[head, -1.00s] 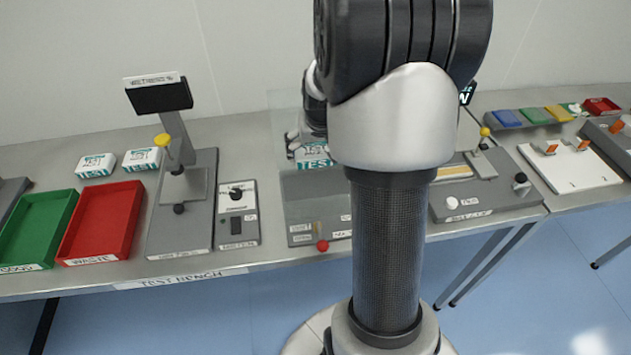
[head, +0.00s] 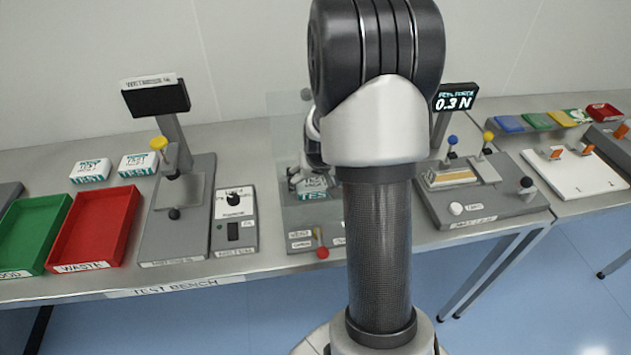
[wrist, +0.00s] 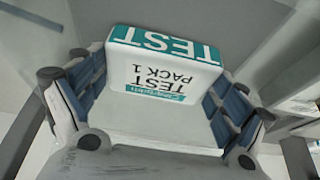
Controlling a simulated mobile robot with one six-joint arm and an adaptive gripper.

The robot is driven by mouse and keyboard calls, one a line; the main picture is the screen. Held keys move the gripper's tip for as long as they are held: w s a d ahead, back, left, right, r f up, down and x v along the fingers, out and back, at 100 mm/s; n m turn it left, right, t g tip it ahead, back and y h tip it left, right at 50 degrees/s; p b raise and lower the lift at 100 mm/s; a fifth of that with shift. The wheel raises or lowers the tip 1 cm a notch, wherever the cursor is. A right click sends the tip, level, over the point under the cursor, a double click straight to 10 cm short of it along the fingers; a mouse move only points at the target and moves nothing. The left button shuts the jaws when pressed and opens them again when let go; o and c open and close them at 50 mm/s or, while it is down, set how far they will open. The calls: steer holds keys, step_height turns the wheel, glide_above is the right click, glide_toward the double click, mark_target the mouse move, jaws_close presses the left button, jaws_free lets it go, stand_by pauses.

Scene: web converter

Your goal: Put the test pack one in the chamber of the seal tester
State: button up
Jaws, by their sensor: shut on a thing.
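Test pack one (wrist: 165,82), a white box with teal bands and the words TEST PACK 1, sits between the fingers of my gripper (wrist: 160,105) in the wrist view. My gripper is shut on it. In the head view, the pack (head: 316,192) shows below my gripper (head: 305,178), within the outline of the seal tester (head: 300,222), a grey unit with a clear upright panel behind and a red knob in front. My arm hides the tester's right part. I cannot tell whether the pack touches the chamber floor.
Two more white-and-teal packs (head: 90,170) (head: 138,163) lie at the back left. A green tray (head: 32,228), a red tray (head: 97,228) and a stand with a dark screen (head: 157,97) are left of the tester. A peel-force unit (head: 475,195) stands right.

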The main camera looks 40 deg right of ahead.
steer(key=shift+f, duration=0.2)
steer(key=o, duration=0.9)
steer(key=s+a+r+n+p, duration=0.1)
steer(key=s+a+r+p, duration=0.1)
steer(key=a+r, duration=0.5)
steer(key=s+a+r+n+p, duration=0.1)
steer(key=s+a+r+p, duration=0.15)
steer(key=r, duration=0.75)
steer(key=s+a+r+n, duration=0.1)
steer(key=s+a+r, duration=0.1)
steer(key=s+a, duration=0.3)
steer(key=s+a+r+n+y, duration=0.1)
steer(key=s+a+r+n, duration=0.1)
steer(key=s+a, duration=0.4)
steer(key=s+a+r+n+y, duration=0.1)
steer(key=s+a+r, duration=0.2)
steer(key=s+a, duration=0.3)
steer(key=shift+a+r+t+b, duration=0.1)
steer(key=shift+a+t+b, duration=0.25)
steer(key=shift+a, duration=0.25)
